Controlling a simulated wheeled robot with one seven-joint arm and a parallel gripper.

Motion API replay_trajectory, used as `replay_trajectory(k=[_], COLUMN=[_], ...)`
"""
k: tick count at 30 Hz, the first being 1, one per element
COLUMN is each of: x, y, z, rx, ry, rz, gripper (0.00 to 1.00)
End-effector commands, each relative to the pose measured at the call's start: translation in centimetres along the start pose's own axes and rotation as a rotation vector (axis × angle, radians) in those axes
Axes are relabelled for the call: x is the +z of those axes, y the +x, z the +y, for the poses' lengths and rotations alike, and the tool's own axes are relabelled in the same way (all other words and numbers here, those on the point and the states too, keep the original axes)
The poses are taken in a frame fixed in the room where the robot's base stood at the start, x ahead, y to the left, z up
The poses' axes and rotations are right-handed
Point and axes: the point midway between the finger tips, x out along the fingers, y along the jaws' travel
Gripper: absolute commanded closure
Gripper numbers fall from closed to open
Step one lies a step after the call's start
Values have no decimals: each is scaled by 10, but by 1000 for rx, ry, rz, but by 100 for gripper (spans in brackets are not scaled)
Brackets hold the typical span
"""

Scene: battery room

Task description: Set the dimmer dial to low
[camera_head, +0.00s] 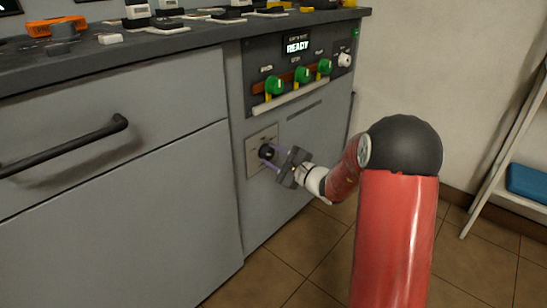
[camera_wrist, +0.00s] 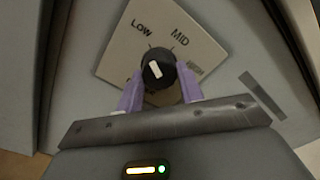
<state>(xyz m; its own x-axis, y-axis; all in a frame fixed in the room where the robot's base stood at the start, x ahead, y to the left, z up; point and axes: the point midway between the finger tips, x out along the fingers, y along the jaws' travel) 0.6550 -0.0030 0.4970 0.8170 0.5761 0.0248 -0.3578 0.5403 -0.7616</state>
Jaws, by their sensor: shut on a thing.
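The dimmer dial (camera_wrist: 158,71) is a round black knob with a white mark, on a pale square plate (camera_wrist: 122,52) that sits tilted in the wrist view. LOW is printed at upper left, MID at upper right, and a small blurred word at right. A label at lower left is mostly hidden. The white mark slants up and left, roughly towards LOW; its exact setting is hard to tell. My gripper (camera_wrist: 160,92) is shut on the dial, its purple fingers on either side. In the head view the dial (camera_head: 267,152) is on the cabinet front, my gripper (camera_head: 276,159) reaching it from the right.
Above the plate is a panel with several green knobs (camera_head: 302,75), a white knob (camera_head: 344,60) and a READY display (camera_head: 297,45). A drawer handle (camera_head: 70,148) projects at left. A shelf with a blue box (camera_head: 527,183) stands at right. Floor between is clear.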

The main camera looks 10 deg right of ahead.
Motion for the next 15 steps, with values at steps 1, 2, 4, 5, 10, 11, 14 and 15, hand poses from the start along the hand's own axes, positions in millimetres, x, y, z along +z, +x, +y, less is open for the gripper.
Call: replay_trajectory(k=[1, 2, 4, 5, 10, 11, 14, 15], x=[0, 0, 0, 0, 0, 0, 0, 0], y=[0, 0, 0, 0, 0, 0, 0, -2], z=[0, 1, 0, 0, 0, 0, 0, 0], rx=[1, 1, 1, 1, 1, 0, 0, 0], ry=[-1, -1, -1, -1, 0, 0, 0, 0], rz=[-1, -1, -1, -1, 0, 0, 0, 0], gripper=[86, 59, 50, 46, 41, 41, 41, 41])
